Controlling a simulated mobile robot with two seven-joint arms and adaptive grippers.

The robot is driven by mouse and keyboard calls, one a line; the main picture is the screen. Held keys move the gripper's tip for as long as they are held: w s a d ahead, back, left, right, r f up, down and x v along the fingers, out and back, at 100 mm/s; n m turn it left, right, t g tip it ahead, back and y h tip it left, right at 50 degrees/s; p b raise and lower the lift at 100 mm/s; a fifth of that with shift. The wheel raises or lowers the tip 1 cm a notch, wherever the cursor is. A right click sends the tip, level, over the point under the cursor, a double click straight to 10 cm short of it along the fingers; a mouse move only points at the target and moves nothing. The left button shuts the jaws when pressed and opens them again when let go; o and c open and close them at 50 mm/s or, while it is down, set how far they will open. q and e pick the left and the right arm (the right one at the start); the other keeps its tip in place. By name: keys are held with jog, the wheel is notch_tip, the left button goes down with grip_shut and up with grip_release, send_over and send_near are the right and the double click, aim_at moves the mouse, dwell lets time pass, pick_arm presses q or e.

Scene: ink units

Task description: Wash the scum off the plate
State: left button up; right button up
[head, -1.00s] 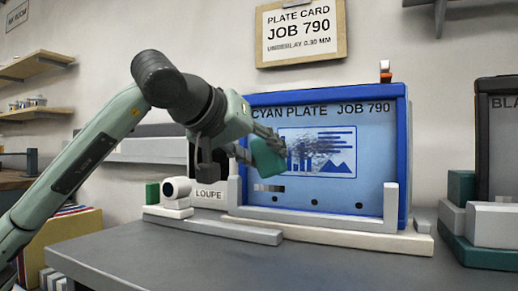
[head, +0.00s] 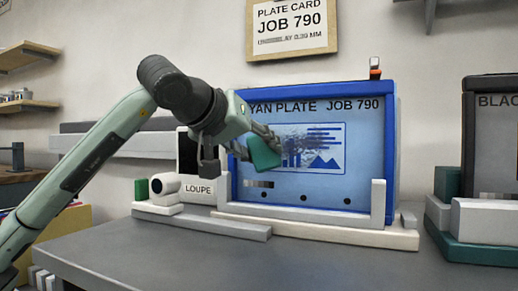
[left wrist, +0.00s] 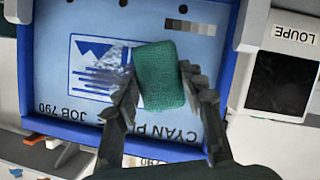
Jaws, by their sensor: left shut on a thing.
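The cyan plate (head: 305,187) stands upright in a blue frame on the bench, marked JOB 790. In the left wrist view the pad (left wrist: 160,75) sits between the two fingers. I cannot tell whether the pad touches the plate. My right gripper is not in view.
A white loupe (head: 167,184) and its labelled stand are left of the plate. A low grey ledge (head: 215,222) runs in front. Another plate frame marked BLACK (head: 492,130) stands at the right with blocks before it. The bench front (head: 240,262) is clear.

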pick_arm(q)
jog(key=shift+w+d+p, duration=0.2)
jog(key=shift+w+p, duration=0.05)
jog(key=shift+w, duration=0.3)
jog(key=shift+w+d+p, duration=0.2)
jog(key=shift+w+p, duration=0.05)
jog(key=shift+w, duration=0.25)
dwell(0.4)
